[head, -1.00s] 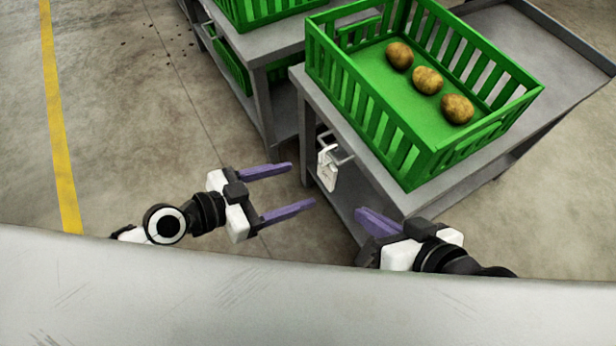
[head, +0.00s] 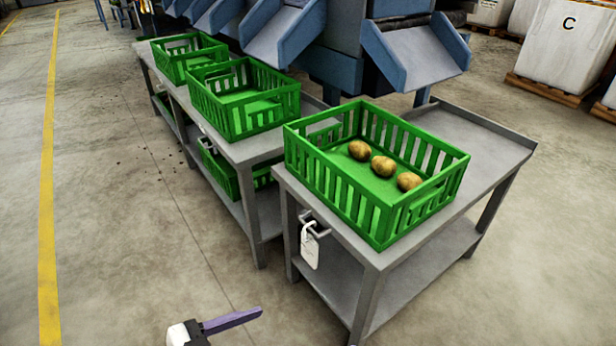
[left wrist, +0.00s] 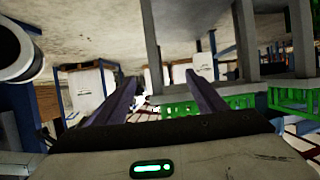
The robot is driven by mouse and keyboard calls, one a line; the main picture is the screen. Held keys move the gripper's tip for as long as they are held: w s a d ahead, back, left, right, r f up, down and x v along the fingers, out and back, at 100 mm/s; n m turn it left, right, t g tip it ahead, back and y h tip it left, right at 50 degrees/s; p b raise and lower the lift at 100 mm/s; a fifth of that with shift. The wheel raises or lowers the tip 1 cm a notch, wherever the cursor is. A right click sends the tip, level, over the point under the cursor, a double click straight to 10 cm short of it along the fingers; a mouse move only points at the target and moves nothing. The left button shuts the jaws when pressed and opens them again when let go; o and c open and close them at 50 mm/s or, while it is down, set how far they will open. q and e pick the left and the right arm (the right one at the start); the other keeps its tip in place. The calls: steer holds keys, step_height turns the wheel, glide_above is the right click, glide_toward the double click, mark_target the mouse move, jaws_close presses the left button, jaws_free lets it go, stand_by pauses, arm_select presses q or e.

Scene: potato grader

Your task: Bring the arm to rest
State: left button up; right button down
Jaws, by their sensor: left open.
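My left gripper (head: 232,320) shows at the bottom edge of the head view, with one purple finger and a piece of its white and black body in the picture. It is over bare floor, left of the near table and apart from it. In the left wrist view the left gripper (left wrist: 162,80) has both purple fingers spread with nothing between them. The rest of the left arm is below the head picture. My right gripper is out of view.
A green crate (head: 345,207) with three potatoes (head: 383,166) stands on the near grey table (head: 478,128); a white tag (head: 310,248) hangs at its side. More green crates stand on tables behind. Blue chutes (head: 415,55) rise beyond. Floor at left is clear.

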arm_select(q)
steer(key=shift+s+d+g+y, duration=0.5)
steer(key=shift+s+d+g, duration=0.6)
steer(key=shift+s+d, duration=0.95)
steer(key=s+a+f+n+g+y, duration=0.1)
steer(key=s+a+n+y, duration=0.35)
steer(key=a, duration=0.35)
steer(key=s+a+f+n+g+y, duration=0.1)
steer(key=s+a+n+y, duration=0.35)
steer(key=a, duration=0.45)
steer(key=w+d+r+m+t+h, duration=0.1)
steer(key=w+d+r+t+h, duration=0.2)
steer(key=d, duration=0.4)
steer(key=w+d+r+t+h, duration=0.1)
steer(key=w+d+r+h, duration=0.15)
steer(key=w+d, duration=0.35)
steer(key=s+a+r+y+p, duration=0.4)
steer(key=r+p, duration=0.7)
steer(key=p, duration=1.6)
steer(key=a, duration=0.2)
steer(key=shift+a+n+t, duration=0.3)
steer(key=shift+a+t, duration=0.1)
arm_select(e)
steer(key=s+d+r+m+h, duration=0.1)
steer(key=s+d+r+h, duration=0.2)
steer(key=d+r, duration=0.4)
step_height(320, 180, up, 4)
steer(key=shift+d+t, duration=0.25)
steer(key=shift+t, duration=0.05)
